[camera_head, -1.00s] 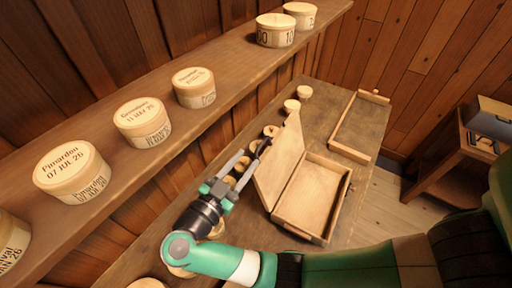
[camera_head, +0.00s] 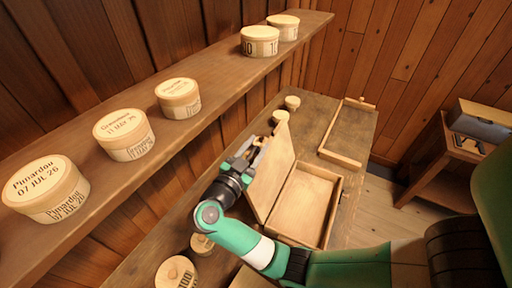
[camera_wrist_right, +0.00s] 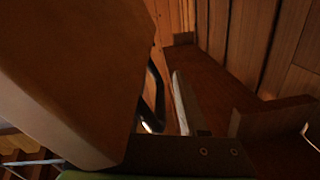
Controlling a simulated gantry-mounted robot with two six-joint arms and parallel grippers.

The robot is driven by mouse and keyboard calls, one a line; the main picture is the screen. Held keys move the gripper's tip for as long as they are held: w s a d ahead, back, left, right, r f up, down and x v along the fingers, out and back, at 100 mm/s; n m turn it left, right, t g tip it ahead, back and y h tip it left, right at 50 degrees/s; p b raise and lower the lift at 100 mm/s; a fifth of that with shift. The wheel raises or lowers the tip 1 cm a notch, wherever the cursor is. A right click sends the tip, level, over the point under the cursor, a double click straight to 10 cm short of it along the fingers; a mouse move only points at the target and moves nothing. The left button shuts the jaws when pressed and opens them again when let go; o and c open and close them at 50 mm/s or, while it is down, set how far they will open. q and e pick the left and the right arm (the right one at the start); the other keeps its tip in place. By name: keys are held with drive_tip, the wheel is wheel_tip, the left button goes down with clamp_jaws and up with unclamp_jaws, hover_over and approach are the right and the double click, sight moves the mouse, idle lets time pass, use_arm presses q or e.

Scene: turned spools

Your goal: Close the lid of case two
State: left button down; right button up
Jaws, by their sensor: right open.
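The wooden case (camera_head: 322,228) stands open on the bench in the head view, its tray empty. Its lid (camera_head: 272,178) is hinged along the left side and stands raised, leaning. I cannot read a number on the case. My right gripper (camera_head: 250,153) is at the lid's outer left side, near its far end, with the lid partly covering the fingers. In the right wrist view the lid (camera_wrist_right: 75,70) fills the left side, close beside the open fingers (camera_wrist_right: 168,105). Nothing shows between them. I cannot tell whether the gripper touches the lid. My left gripper is out of view.
A shelf (camera_head: 215,85) with several labelled round boxes runs above the bench's left side. Small round boxes stand on the bench behind the lid (camera_head: 292,102) and near the front (camera_head: 177,272). A side table (camera_head: 440,160) stands right.

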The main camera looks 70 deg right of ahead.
clamp_jaws()
idle(1.4)
